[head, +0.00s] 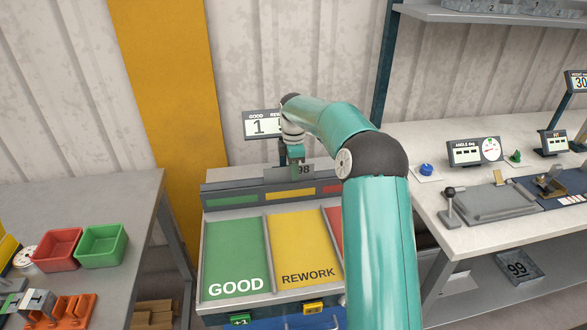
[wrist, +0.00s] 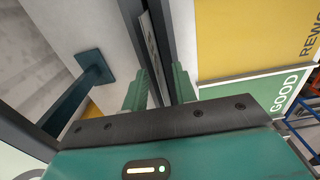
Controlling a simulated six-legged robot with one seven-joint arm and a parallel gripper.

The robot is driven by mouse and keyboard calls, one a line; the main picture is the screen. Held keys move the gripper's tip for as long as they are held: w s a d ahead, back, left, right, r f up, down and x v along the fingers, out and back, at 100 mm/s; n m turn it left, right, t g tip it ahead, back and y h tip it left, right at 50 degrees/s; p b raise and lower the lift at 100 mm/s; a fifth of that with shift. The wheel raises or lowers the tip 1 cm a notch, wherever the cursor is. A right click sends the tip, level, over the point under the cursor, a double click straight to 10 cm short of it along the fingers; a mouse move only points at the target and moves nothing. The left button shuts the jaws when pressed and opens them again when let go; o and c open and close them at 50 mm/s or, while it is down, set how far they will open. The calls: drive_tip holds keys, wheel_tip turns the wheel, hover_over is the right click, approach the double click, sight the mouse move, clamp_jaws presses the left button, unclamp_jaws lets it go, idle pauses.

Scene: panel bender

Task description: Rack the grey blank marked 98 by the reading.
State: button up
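The grey blank marked 98 (head: 304,170) is upright at the back of the sorting rack, partly hidden by my arm. My gripper (head: 297,157) is over it. In the wrist view, the blank (wrist: 153,45) shows almost edge-on between the two fingers (wrist: 160,85), which look closed on it. I cannot tell whether its lower edge touches the rack. The rack has a green GOOD lane (head: 236,255), a yellow REWORK lane (head: 300,245) and a red lane (head: 334,222) mostly behind my arm. The display (head: 261,126) reads 1 under GOOD; the rest is hidden.
The right bench holds an ANGLE display (head: 466,153) and a FIT display (head: 553,143), both showing dashes. A plate marked 99 (head: 517,267) lies on its lower shelf. The left table carries a red bin (head: 57,249) and a green bin (head: 103,246).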

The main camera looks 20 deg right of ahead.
wheel_tip(320, 180, up, 14)
drive_tip(key=shift+f, duration=0.15)
idle(0.3)
idle(0.4)
